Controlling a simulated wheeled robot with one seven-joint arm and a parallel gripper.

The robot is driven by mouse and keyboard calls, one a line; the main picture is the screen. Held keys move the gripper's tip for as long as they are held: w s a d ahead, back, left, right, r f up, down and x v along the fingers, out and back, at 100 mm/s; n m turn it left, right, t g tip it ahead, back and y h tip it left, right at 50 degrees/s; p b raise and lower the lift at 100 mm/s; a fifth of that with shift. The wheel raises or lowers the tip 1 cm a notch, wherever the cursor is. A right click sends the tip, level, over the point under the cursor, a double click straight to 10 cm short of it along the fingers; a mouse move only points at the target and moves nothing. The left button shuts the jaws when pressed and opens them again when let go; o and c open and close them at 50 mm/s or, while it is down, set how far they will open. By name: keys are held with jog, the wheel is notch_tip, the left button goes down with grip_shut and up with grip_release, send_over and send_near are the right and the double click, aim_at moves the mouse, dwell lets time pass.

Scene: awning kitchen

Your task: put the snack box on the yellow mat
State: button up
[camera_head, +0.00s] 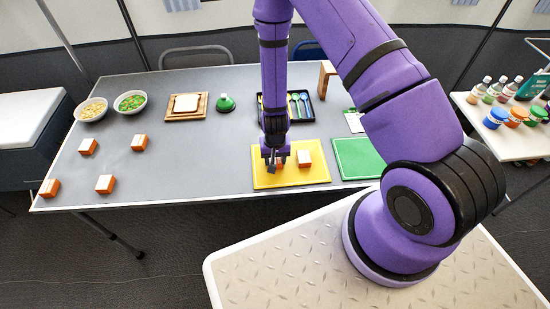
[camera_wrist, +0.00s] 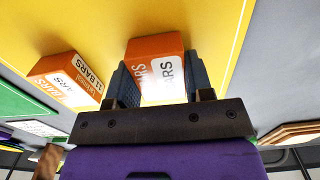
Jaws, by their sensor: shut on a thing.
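The yellow mat (camera_head: 262,174) lies on the grey table's near side, right of the middle. My gripper (camera_head: 276,165) is low over the mat. In the wrist view my gripper (camera_wrist: 160,85) is shut on an orange and white snack box (camera_wrist: 157,68) marked "BARS". In the head view this held box (camera_head: 279,160) is mostly hidden by my gripper; I cannot tell whether it touches the mat. A second such box (camera_head: 304,157) stands on the mat just to the right, and it shows at left in the wrist view (camera_wrist: 68,80).
Several more snack boxes (camera_head: 104,184) stand on the left of the grey table (camera_head: 190,150). A green mat (camera_head: 357,158) lies right of the yellow one. Behind are two bowls (camera_head: 131,102), a bread board (camera_head: 187,106), a green-topped item (camera_head: 225,103) and a black cutlery tray (camera_head: 310,106).

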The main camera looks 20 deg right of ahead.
jog(key=o, duration=0.9)
jog(key=shift+f, duration=0.1)
notch_tip(320, 180, up, 12)
jog(key=shift+r, duration=0.2)
notch_tip(320, 180, up, 27)
jog(key=s+d+n+t+y, duration=0.1)
jog(key=s+d+n+t, duration=0.1)
jog(key=s+d+r+t, duration=0.1)
jog(key=s+r, duration=0.4)
jog(key=s, duration=0.1)
jog(key=s+d+r+n+t, duration=0.1)
jog(key=s+d+r, duration=0.1)
jog(key=s+r, duration=0.4)
jog(key=s+d+r+t+h, duration=0.1)
jog(key=s+d+r, duration=0.1)
jog(key=s+r, duration=0.4)
jog(key=shift+s+n, duration=0.3)
jog(key=shift+s, duration=0.25)
